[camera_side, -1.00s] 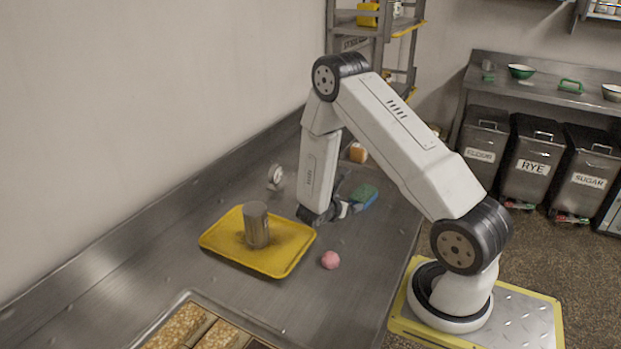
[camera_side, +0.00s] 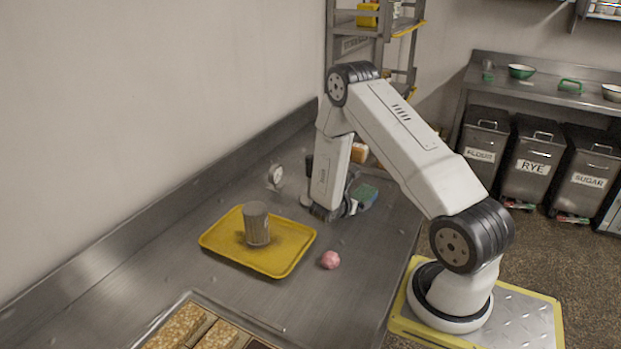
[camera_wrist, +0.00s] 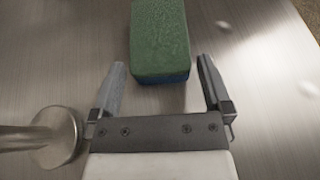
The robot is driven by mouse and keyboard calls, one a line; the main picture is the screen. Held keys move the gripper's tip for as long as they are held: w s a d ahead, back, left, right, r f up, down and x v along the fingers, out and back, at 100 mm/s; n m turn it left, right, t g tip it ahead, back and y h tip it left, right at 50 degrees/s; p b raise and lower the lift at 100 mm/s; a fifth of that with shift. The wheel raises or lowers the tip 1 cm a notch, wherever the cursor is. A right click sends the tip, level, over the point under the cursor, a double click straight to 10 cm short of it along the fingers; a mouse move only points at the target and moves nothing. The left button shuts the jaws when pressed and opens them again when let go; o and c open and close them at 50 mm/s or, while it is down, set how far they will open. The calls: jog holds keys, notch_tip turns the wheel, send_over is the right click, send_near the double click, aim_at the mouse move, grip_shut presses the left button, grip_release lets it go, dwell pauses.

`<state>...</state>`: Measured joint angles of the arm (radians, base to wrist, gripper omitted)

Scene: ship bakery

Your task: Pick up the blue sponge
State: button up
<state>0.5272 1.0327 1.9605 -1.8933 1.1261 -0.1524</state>
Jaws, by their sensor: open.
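The blue sponge (camera_wrist: 161,42) has a green top face and a blue side, and lies flat on the steel counter. In the wrist view its near end sits just ahead of and slightly between my open gripper's (camera_wrist: 160,68) two fingertips, with a gap on each side. In the side view the sponge (camera_side: 366,194) lies just right of my gripper (camera_side: 350,205), partly hidden by it. The far end of the sponge is cut off by the wrist view's top edge.
A metal knob-like object (camera_wrist: 58,138) stands close at the left of my gripper in the wrist view. A yellow tray (camera_side: 285,262) with a metal cup (camera_side: 257,224) and a pink ball (camera_side: 330,260) are nearby. An orange item (camera_side: 358,153) lies behind the arm.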

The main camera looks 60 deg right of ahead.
aim_at(365, 193)
jog(key=shift+x, duration=1.15)
jog(key=c, duration=1)
jog(key=shift+o, duration=0.2)
jog(key=shift+r, duration=0.2)
